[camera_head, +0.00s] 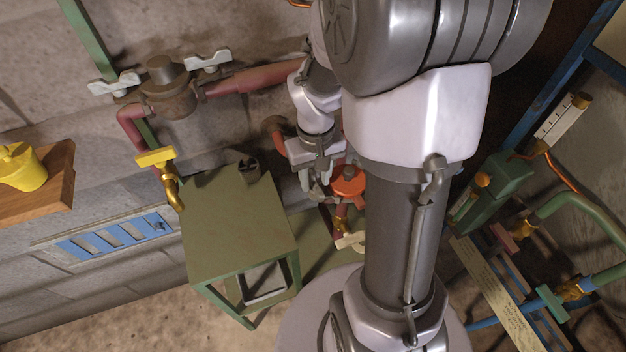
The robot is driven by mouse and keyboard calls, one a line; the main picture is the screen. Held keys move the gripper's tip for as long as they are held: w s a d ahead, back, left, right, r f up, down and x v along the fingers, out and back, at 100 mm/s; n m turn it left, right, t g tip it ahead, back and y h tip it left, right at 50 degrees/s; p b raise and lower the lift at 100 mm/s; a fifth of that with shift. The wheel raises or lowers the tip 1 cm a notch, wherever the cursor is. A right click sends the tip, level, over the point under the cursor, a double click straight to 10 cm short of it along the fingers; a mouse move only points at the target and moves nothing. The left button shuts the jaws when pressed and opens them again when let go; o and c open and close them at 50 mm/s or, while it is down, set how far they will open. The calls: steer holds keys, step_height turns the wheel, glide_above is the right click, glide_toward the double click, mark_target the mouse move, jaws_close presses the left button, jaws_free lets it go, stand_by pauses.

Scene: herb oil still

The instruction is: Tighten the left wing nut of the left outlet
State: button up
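Two pale wing-shaped pieces sit on either side of a brown round fitting (168,88) in the red pipe on the wall: a left one (113,84) and a right one (208,61). I cannot tell for sure whether these are the wing nuts of the left outlet. Below, the pipe ends in a brass spout with a yellow handle (155,157). My gripper (314,188) points down beside an orange-red round part (348,181), well to the right of the pale wings. Its fingers are small and partly hidden, so their opening and any contact are unclear.
A green stand (235,225) is below the spout, with a small dark cup (249,170) on it. Another pale wing-shaped piece (350,242) shows lower right of my gripper. A wooden shelf (40,205) holds a yellow pot (22,168). Green pipework (585,212) is at right.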

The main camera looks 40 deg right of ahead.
steer(key=shift+f, duration=0.2)
jaws_close()
steer(key=shift+m, duration=0.3)
steer(key=m+b, duration=0.1)
steer(key=m, duration=0.3)
steer(key=shift+m, duration=0.3)
steer(key=m+b, duration=0.1)
steer(key=m, duration=0.3)
steer(key=shift+m, duration=0.3)
steer(key=m+b, duration=0.1)
steer(key=m, duration=0.3)
steer(key=shift+m+b, duration=0.65)
steer(key=shift+m, duration=1.65)
